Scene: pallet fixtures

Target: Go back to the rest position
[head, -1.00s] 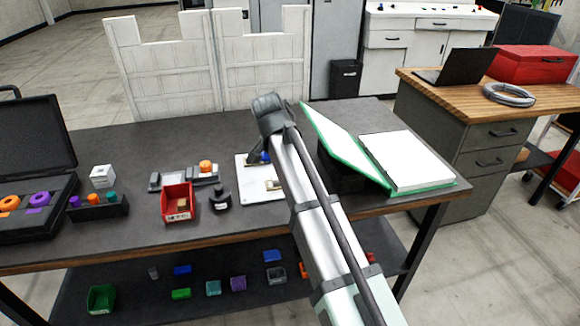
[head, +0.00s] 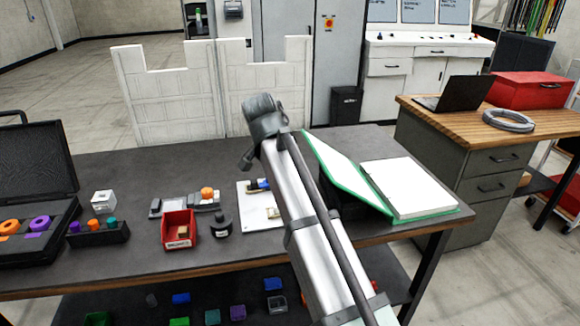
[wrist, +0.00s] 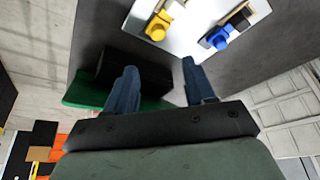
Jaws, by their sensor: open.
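My gripper (wrist: 157,88) shows in the wrist view with its two dark blue fingers spread apart and nothing between them. In the head view my arm reaches up over the table, and its grey wrist end hides the fingers. A white pallet plate (head: 254,208) lies on the dark table left of my arm, partly covered by it. In the wrist view the plate (wrist: 190,32) lies beyond the fingertips, with a yellow fixture part (wrist: 158,26) and a blue fixture part (wrist: 219,39) on it. My gripper is apart from both parts.
A green-edged open binder (head: 400,188) stands right of my arm. Left on the table (head: 110,170) are a red bin (head: 179,230), a dark round holder (head: 221,224), a rack of coloured pegs (head: 98,234) and an open black case (head: 35,165). White panels (head: 215,90) stand behind.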

